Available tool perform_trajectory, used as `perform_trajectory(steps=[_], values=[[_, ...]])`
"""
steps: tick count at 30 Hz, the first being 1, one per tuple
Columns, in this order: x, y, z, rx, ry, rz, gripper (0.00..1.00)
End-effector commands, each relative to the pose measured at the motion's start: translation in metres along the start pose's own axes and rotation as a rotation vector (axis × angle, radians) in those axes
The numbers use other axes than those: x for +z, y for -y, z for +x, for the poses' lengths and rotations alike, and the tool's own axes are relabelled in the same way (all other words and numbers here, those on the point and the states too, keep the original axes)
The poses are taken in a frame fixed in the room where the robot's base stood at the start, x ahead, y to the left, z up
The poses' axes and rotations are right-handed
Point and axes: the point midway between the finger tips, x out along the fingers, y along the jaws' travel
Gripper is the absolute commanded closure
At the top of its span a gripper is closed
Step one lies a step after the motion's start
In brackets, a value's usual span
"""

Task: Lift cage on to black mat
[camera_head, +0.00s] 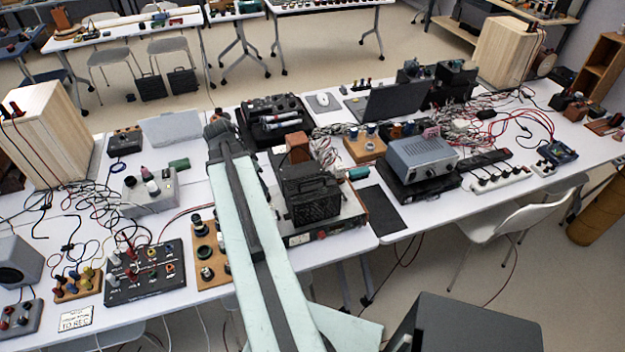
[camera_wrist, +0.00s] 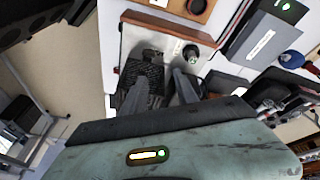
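The black cage (camera_head: 310,198) is a dark, box-shaped mesh cover. It stands on a low device near the table's front edge in the head view. The black mat (camera_head: 381,208) lies flat on the white table, just right of that device. In the wrist view, the fingers of my gripper (camera_wrist: 163,92) are apart. The dark mesh of the cage (camera_wrist: 148,72) shows behind and beside the left finger, which hides part of it. I cannot tell whether the finger touches it. In the head view, I cannot make out my gripper clearly.
A grey metal instrument (camera_head: 422,157) stands right of the mat, with tangled cables behind it. A wooden block (camera_head: 298,147) is behind the cage. A black control panel (camera_head: 145,273) lies at the left. A white chair (camera_head: 515,222) stands at the front right.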

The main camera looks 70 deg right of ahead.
Motion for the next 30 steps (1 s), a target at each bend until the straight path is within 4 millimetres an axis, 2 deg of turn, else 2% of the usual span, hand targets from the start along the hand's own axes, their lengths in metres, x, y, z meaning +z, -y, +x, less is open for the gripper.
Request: perform_trajectory(steps=[1,3,6,7,13,18,23,26,30], values=[[-0.043,-0.025,-0.009,0.027,-0.015,0.141,0.65],[-0.08,-0.051,-0.006,0.054,-0.037,0.296,0.65],[-0.111,-0.077,-0.002,0.078,-0.059,0.436,0.65],[-0.116,-0.081,-0.001,0.082,-0.063,0.459,0.65],[-0.122,-0.087,0.008,0.087,-0.069,0.496,0.65],[-0.121,-0.088,0.03,0.087,-0.069,0.495,0.65],[-0.123,-0.089,0.031,0.086,-0.069,0.493,0.65],[-0.124,-0.09,0.042,0.087,-0.068,0.493,0.65],[-0.127,-0.094,0.07,0.087,-0.068,0.493,0.65]])
